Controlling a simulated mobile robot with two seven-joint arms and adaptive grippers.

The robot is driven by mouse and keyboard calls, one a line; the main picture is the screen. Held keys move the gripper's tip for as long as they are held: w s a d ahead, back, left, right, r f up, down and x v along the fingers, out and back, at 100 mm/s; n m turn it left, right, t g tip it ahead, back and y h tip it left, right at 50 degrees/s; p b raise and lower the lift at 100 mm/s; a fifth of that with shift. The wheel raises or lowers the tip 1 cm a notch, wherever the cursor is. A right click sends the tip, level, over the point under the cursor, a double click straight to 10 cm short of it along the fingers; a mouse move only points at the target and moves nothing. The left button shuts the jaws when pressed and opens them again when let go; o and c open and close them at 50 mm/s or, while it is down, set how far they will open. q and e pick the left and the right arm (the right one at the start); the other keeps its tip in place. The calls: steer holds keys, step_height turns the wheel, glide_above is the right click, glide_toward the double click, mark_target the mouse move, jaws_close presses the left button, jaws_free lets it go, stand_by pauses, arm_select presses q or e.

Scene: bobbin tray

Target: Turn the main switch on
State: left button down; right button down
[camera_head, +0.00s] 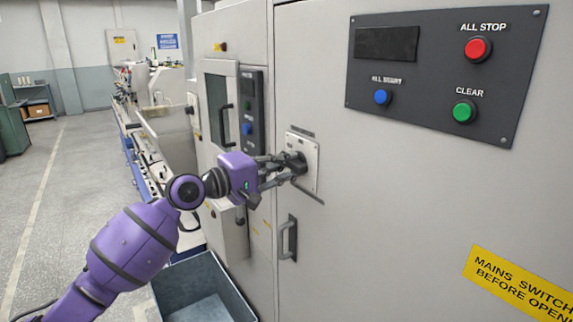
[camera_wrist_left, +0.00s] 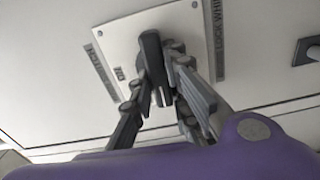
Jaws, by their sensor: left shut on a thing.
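The main switch (camera_head: 296,160) is a black rotary handle on a pale square plate (camera_head: 307,148) on the cabinet door. My left gripper (camera_head: 290,166) reaches it from the left and is shut on the handle. In the left wrist view the handle (camera_wrist_left: 151,50) is a dark bar between the fingers of my left gripper (camera_wrist_left: 165,85), in front of the plate (camera_wrist_left: 112,42). The fingers hide part of the handle, and I cannot tell its exact angle. My right gripper is in neither view.
A dark panel (camera_head: 430,110) with red, blue and green buttons is at the upper right. A door handle (camera_head: 287,240) is below the switch. A yellow warning label (camera_head: 520,285) is at the lower right. A grey bin (camera_head: 205,285) stands on the floor below my left arm.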

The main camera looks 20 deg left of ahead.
arm_select(q)
steer(key=shift+m+b, duration=0.3)
steer(key=shift+m, duration=0.7)
steer(key=m, duration=0.2)
steer(key=shift+m+b, duration=0.3)
steer(key=shift+b, duration=0.05)
steer(key=m+b, duration=0.1)
steer(key=m, duration=0.3)
steer(key=shift+d+r, duration=0.1)
steer(key=shift+r, duration=0.1)
steer(key=m+b, duration=0.1)
steer(key=m, duration=0.2)
steer(key=shift+s+d, duration=0.1)
steer(key=m+b, duration=0.1)
steer(key=m, duration=0.1)
steer(key=shift+r+m, duration=0.1)
steer(key=shift+m, duration=0.2)
steer(key=shift+s+d+r+m+b, duration=0.1)
steer(key=shift+m+b, duration=0.25)
steer(key=shift+m, duration=0.4)
steer(key=shift+s+d+r+m+b, duration=0.1)
steer(key=shift+m+b, duration=0.2)
steer(key=shift+m, duration=0.45)
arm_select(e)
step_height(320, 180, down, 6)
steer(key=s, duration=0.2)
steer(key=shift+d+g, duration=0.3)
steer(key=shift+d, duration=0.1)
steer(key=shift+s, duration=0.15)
